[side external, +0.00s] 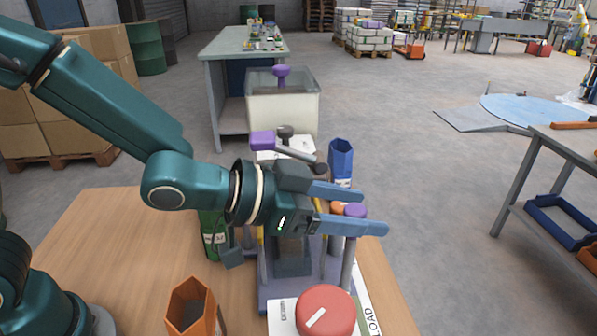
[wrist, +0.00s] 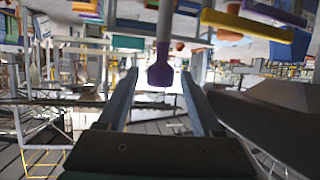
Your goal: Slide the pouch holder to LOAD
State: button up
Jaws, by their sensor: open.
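My gripper (side external: 372,212) is open, its two blue fingers pointing right over the sack filler. A purple knob (side external: 354,210) on a grey post shows near the fingers. In the wrist view, a purple knob (wrist: 160,76) on a grey rod appears between the fingertips of my gripper (wrist: 160,84), with gaps on both sides; I cannot tell its depth. A LOAD label (side external: 370,318) lies on the white plate at the front right. The pouch holder is not clearly made out; my gripper and wrist hide much of the filler's middle.
A red round button (side external: 326,309) stands in front. An orange cup (side external: 191,309) and a green can (side external: 213,238) stand to the left. A blue cup (side external: 341,158) and a purple-ended lever (side external: 262,141) are behind my gripper. The wooden table (side external: 110,225) is bare at left.

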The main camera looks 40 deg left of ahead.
jog(key=shift+c, duration=0.4)
grip_shut()
dwell(1.0)
